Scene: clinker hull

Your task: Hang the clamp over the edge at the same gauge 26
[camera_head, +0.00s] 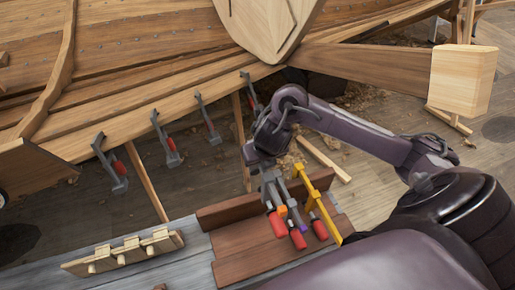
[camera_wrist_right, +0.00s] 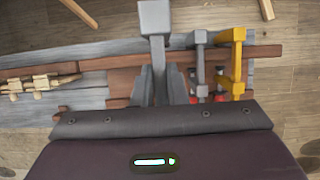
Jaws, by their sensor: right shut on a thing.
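My right gripper (camera_head: 268,174) is shut on a grey clamp, seen in the right wrist view with its square grey head (camera_wrist_right: 154,18) towards the camera and its bar between the fingers (camera_wrist_right: 161,85). It is above the brown wooden tray (camera_head: 240,262); I cannot tell whether the clamp still touches it. Several grey clamps with red handles hang along the hull's lower plank edge (camera_head: 135,128), such as the leftmost one (camera_head: 108,160) and another one (camera_head: 166,140). I can read no gauge number. My left gripper is out of view.
A yellow clamp (camera_head: 327,212) and another grey clamp (camera_wrist_right: 201,62) stand close beside the held one. A wooden rack with pegs (camera_head: 125,252) lies on the grey bench (camera_head: 190,262). A large timber beam (camera_head: 395,72) juts out above my right arm.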

